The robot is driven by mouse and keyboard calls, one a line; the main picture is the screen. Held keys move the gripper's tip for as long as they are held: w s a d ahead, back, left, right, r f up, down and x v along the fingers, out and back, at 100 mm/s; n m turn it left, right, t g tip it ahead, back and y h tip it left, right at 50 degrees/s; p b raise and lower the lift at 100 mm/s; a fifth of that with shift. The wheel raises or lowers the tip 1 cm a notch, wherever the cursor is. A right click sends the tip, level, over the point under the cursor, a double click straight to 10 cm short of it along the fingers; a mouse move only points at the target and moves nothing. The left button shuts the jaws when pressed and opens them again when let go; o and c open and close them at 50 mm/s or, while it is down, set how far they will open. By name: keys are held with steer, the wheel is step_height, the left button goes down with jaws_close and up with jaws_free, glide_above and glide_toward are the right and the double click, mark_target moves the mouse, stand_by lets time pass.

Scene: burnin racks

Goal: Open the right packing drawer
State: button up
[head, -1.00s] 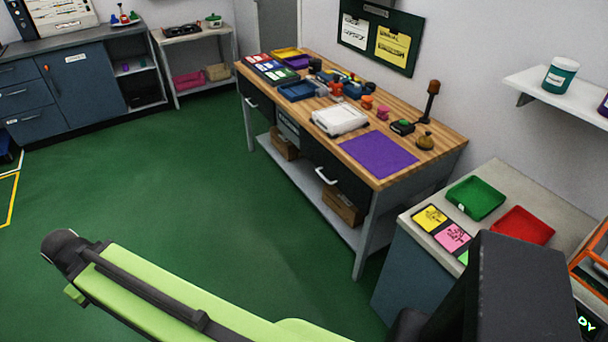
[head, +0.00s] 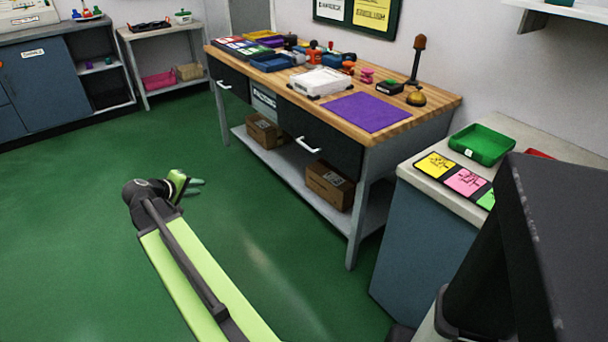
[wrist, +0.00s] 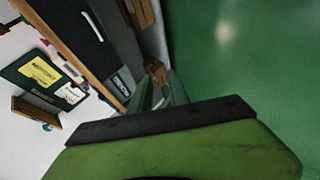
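The right packing drawer (head: 318,137) is a dark front with a pale bar handle (head: 307,145), under the right half of the wooden-topped packing table (head: 432,112). It looks shut. In the wrist view, turned sideways, the dark drawer front (wrist: 75,30) and its handle (wrist: 92,26) show at upper left. My gripper (head: 194,187) is over the green floor, in front and left of the table, well apart from the handle. Its two thin grey-green fingers (wrist: 160,92) are apart with nothing seen between them.
A left drawer (head: 229,84) has its own handle. Cardboard boxes (head: 329,185) sit on the table's lower shelf. A purple mat (head: 366,111) and a white device (head: 321,81) lie on top. A blue-grey cabinet (head: 420,240) stands at right. The floor before the table is clear.

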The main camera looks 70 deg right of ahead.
steer(key=s+d+f+g+h+b, duration=0.15)
steer(key=s+d+f+b, duration=0.25)
steer(key=d+b, duration=0.4)
steer(key=s+d+f+g+h+b, duration=0.1)
steer(key=s+d+f+h+b, duration=0.3)
steer(key=d, duration=0.6)
steer(key=n+h+b, duration=0.3)
steer(key=b, duration=0.9)
glide_toward(305, 146)
steer(key=shift+g, duration=0.45)
steer(key=p+x, duration=0.1)
steer(key=x, duration=0.2)
steer(key=p+x, duration=0.1)
steer(key=x, duration=0.3)
steer(key=p+x, duration=0.1)
steer(key=x, duration=0.2)
steer(key=shift+w+d+f, duration=0.25)
steer(key=shift+w+d, duration=0.1)
steer(key=shift+d, duration=0.1)
steer(key=shift+c, duration=0.4)
jaws_close()
